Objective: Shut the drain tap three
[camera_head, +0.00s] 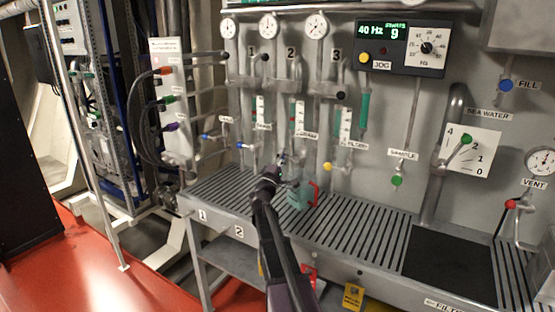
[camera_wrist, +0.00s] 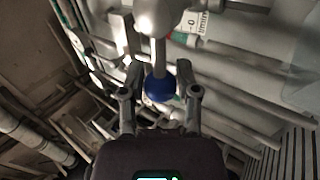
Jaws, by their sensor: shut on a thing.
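My gripper (camera_head: 281,164) is at the wall, to the right of two blue-knobbed levers, and partly hides what it holds. In the wrist view my gripper (camera_wrist: 160,95) is shut on a round blue knob (camera_wrist: 160,88) at the end of a pale metal stem. The two other blue knobs (camera_head: 205,136) and (camera_head: 240,145) stand free to the left. A small label (camera_head: 305,135) is up and right of the gripper; I cannot read it clearly. The big 3 (camera_head: 336,55) is higher on the wall. The held lever's exact angle is hard to tell in the head view.
A green jug (camera_head: 300,197) with a red handle stands on the slotted bench (camera_head: 350,215), close below and right of my gripper. A yellow knob (camera_head: 327,166) is close on the right. A green knob (camera_head: 397,181) is farther right. A black mat (camera_head: 450,275) lies on the bench.

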